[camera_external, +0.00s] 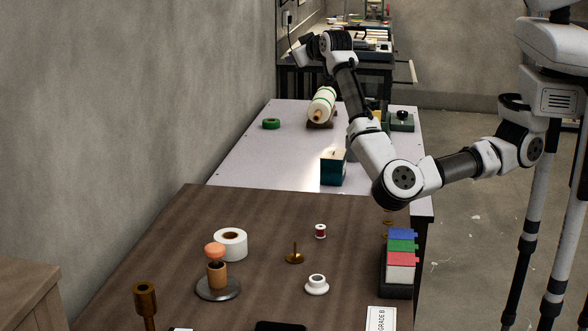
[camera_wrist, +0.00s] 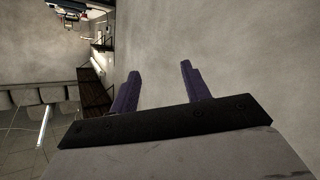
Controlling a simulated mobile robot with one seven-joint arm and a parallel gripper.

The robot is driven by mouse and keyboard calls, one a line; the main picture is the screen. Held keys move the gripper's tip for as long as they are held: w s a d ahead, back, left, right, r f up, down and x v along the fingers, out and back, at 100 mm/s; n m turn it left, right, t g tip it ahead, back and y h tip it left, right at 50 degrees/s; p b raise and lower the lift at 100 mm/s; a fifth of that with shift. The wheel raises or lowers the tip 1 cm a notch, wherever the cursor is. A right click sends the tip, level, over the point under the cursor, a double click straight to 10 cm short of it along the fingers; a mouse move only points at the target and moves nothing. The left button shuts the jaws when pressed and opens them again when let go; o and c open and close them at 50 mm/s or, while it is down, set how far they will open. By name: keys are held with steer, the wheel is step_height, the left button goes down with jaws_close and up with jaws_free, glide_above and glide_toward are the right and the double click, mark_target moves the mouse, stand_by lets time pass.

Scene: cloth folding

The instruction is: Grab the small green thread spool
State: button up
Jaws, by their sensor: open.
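I cannot clearly make out a small green thread spool. A green ring-shaped roll (camera_external: 271,124) lies on the far, light-topped table; at this size I cannot tell whether it is thread or tape. A small thread spool (camera_external: 320,231) on the near brown table looks red with white ends. My gripper (camera_wrist: 160,70) is open in the wrist view, its two dark purple fingers apart with only grey wall beyond. In the external view my arm reaches over the far table, and its end is high up near the left wall, well above the green roll.
On the far table (camera_external: 255,160) are a white roll (camera_external: 322,102) on a stand and a teal box (camera_external: 333,168). The brown table holds a white tape roll (camera_external: 230,244), a brass pin stand (camera_external: 295,255), a white cup-like piece (camera_external: 317,284) and a coloured card holder (camera_external: 398,262).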

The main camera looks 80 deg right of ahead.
steer(key=s+d+f+m+g+y+b, duration=0.1)
steer(key=s+f+y, duration=0.3)
steer(key=f, duration=0.7)
steer(key=s+d+f+m+g+y+b, duration=0.1)
steer(key=s+f+g+y, duration=0.3)
steer(key=f, duration=0.7)
steer(key=s+d+f+m+g+y, duration=0.1)
steer(key=s+f+m+g+y, duration=0.2)
steer(key=f, duration=0.8)
steer(key=shift+s+f+y+b, duration=0.3)
steer(key=shift+s+y+b, duration=0.1)
steer(key=shift+s+y, duration=0.25)
steer(key=shift+w+a+f, duration=0.1)
steer(key=shift+a+f, duration=0.05)
steer(key=shift+f, duration=0.85)
steer(key=shift+w+a+f, duration=0.1)
steer(key=shift+a+f, duration=0.05)
steer(key=shift+f, duration=0.8)
steer(key=shift+w+a+f, duration=0.1)
steer(key=shift+a+f, duration=0.05)
steer(key=shift+f, duration=0.85)
steer(key=shift+c, duration=0.5)
jaws_close()
